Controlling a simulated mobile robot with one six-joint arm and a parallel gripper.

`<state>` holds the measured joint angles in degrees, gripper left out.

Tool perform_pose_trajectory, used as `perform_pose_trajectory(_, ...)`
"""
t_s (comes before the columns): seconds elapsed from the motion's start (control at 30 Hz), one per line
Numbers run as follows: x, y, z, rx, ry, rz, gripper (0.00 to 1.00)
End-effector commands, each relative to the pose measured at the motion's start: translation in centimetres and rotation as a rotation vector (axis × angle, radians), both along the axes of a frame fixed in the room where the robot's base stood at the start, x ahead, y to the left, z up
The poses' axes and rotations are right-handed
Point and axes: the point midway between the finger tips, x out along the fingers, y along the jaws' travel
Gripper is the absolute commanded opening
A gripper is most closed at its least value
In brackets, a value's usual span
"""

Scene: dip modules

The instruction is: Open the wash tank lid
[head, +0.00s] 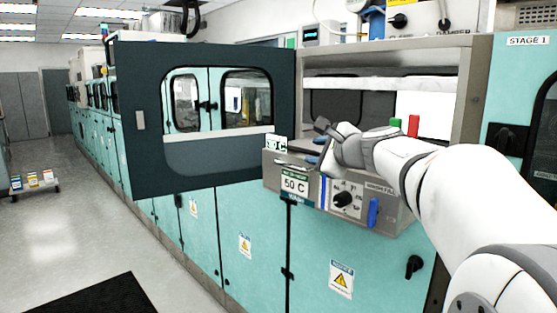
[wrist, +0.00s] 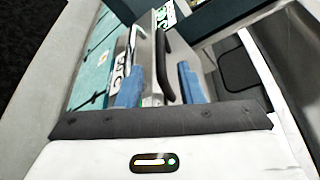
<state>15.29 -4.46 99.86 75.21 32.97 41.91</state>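The wash tank (head: 274,172) is the grey metal box with a "50 C" label in the open bay in the head view. Its top is mostly hidden behind my gripper (head: 316,150). In the wrist view my gripper (wrist: 158,88) is open, its two blue fingertips apart. A black bar handle (wrist: 165,55) on grey metal lies in line with the gap between them. I cannot tell whether the fingers reach around the handle or stop above it. The lid itself cannot be made out clearly, but nothing shows it raised.
A dark door with windows (head: 220,165) stands open left of the tank. The tank front carries a black knob (head: 343,198) and a blue handle (head: 373,212). Green (head: 395,123) and red (head: 414,126) items stand behind my arm.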

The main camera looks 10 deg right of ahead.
Motion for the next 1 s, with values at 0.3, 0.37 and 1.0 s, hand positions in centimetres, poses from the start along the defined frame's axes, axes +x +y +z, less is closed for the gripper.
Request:
perform_pose_trajectory(0.3, 4.5, 1.5, -1.0, 0.003, 0.001, 0.002, 0.34)
perform_pose_trajectory(0.37, 5.3, 1.7, -1.2, 0.003, 0.001, 0.001, 0.34)
perform_pose_trajectory(1.0, 6.9, 2.3, -1.6, 0.001, -0.001, 0.002, 0.21)
